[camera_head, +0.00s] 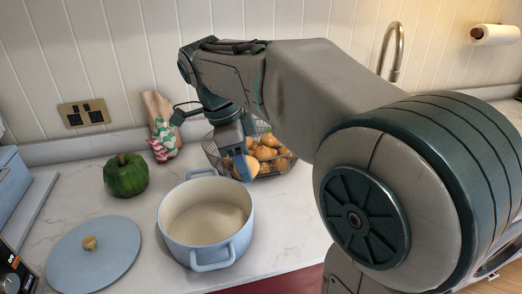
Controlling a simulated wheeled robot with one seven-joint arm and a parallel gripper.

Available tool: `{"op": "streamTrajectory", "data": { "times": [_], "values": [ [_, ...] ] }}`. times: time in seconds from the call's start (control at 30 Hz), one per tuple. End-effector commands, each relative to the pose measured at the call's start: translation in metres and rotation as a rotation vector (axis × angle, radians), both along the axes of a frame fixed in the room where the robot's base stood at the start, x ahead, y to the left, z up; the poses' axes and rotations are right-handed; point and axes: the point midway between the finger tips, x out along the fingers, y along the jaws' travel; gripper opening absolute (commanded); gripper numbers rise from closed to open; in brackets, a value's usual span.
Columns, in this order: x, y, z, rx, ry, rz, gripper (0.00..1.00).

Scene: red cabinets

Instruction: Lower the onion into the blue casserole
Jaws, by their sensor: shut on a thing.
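The blue casserole (203,243) stands open on the white counter, with a pale, empty-looking inside and handles at its front and back. My gripper (246,172) points down above the right back side of the casserole, in front of the wire basket. It is shut on an onion (251,168), a light brown one that shows between and beside the fingers. The onion appears near the casserole's rim in the picture; I cannot tell its exact height. My fingers hide part of the onion.
A wire basket (212,152) of onions stands behind the casserole. The blue lid (94,262) with a wooden knob lies to the left. A tap (394,50) rises at the right.

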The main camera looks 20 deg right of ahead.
Motion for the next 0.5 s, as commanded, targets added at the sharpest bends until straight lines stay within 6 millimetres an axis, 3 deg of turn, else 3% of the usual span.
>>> {"op": "streamTrajectory", "data": {
  "times": [0.2, 0.5],
  "values": [
    [-0.022, 0.036, -0.014, 0.000, -0.001, 0.004, 0.24],
    [-0.041, 0.066, -0.024, 0.000, 0.001, 0.001, 0.24]
  ]
}}
